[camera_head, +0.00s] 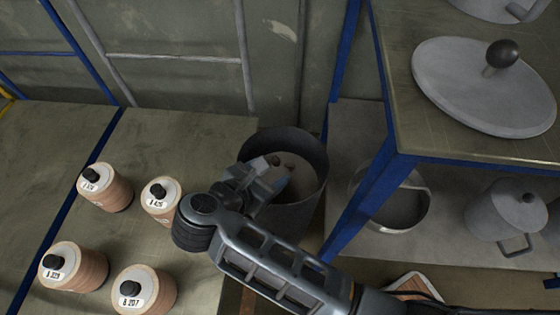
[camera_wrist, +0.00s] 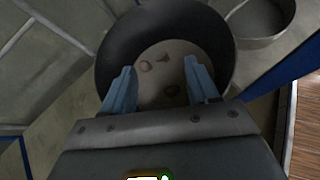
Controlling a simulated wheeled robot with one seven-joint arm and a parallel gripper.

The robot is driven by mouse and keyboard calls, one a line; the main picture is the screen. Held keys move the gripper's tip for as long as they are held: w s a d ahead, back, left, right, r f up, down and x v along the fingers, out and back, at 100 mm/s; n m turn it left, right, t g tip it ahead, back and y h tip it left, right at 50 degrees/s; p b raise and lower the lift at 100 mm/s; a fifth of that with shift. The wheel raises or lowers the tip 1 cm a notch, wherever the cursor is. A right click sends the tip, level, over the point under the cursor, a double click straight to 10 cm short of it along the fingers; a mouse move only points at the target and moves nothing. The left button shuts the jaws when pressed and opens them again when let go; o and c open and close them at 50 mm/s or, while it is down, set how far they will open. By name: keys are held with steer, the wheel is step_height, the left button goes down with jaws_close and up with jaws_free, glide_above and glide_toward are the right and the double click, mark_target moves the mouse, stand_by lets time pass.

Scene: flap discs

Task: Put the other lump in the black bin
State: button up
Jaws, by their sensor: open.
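The black bin (camera_head: 318,158) stands on the floor between the bench and the blue-framed shelf, and its dark wall also fills the top of the wrist view (camera_wrist: 218,45). On its pale inner bottom lie small brownish lumps: one at the left (camera_wrist: 145,66), one beside it (camera_wrist: 163,58), and one nearer my gripper (camera_wrist: 171,90). In the head view small dark lumps (camera_head: 288,164) show inside the bin. My gripper (camera_wrist: 158,68) is open over the bin's mouth, its blue-grey fingers apart with nothing between them. In the head view my gripper (camera_head: 270,177) partly hides the bin's left side.
Several labelled wooden spools with black knobs (camera_head: 160,200) stand on the bench (camera_head: 190,135) at left. A blue-framed table (camera_head: 425,120) rises close at the bin's right. A grey pan (camera_head: 405,205) and a lidded pot (camera_head: 500,215) sit on its lower shelf.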

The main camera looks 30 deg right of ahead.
steer(key=shift+v, duration=1.2)
steer(key=shift+s+a, duration=0.1)
steer(key=shift+a, duration=0.05)
